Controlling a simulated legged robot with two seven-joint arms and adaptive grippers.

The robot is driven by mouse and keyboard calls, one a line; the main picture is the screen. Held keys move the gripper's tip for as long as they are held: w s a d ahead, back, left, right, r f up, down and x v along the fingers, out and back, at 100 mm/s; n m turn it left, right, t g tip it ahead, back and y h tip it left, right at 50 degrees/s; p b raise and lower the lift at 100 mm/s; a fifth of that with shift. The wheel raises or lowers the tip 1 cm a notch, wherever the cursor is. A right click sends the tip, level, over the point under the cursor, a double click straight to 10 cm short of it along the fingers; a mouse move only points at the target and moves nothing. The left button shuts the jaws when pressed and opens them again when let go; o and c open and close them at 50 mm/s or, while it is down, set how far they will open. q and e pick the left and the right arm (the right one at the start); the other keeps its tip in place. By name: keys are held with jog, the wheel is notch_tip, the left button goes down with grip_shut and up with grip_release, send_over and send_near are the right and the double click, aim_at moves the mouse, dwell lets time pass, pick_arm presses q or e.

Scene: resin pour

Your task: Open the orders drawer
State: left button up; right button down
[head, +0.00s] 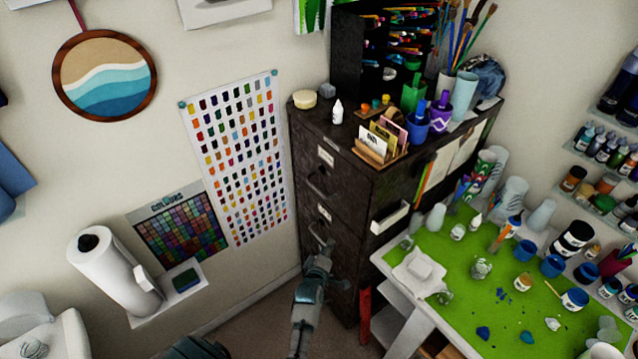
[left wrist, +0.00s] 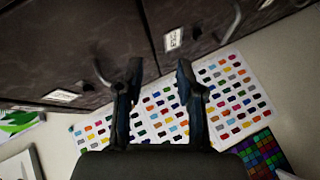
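A dark filing cabinet (head: 345,190) stands in the corner with its drawers shut. Its upper drawer has a pale label (head: 326,156) and a curved handle (head: 319,184); a lower drawer has another label (head: 324,213). The label wording is too small to read, so I cannot tell which is the orders drawer. My left gripper (head: 325,249) is at the lower drawer front, partly hiding its handle. In the left wrist view the gripper (left wrist: 158,70) is open and empty; one curved handle (left wrist: 101,82) is beside the left finger, outside the gap. My right gripper is not in view.
A green-topped table (head: 455,268) with paint pots stands right of the cabinet. A card holder (head: 385,145) and jars crowd the cabinet top. A colour chart (head: 237,160) hangs on the wall left of it. Floor (head: 262,322) shows clear in front of the cabinet.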

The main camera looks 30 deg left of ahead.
aim_at(316, 189)
pick_arm(q)
jog(key=s+a+r+n+t+y, duration=0.1)
jog(key=a+r+n+y, duration=0.4)
jog(key=r, duration=0.6)
jog(key=shift+w+a+f+m+h+b, duration=0.1)
jog(key=shift+w+a+f+h+b, duration=0.3)
jog(key=shift+w+a+b, duration=1.4)
jog(key=shift+w+a+f+m+h+b, duration=0.1)
jog(key=shift+w+a+f+h+b, duration=0.5)
jog(key=shift+w+b, duration=2.1)
jog(key=shift+w+a+f+m+h+b, duration=0.15)
jog(key=shift+w+a+b, duration=1.2)
jog(key=shift+w, duration=1.9)
jog(key=shift+a+r, duration=0.1)
jog(key=shift+a, duration=0.05)
grip_shut()
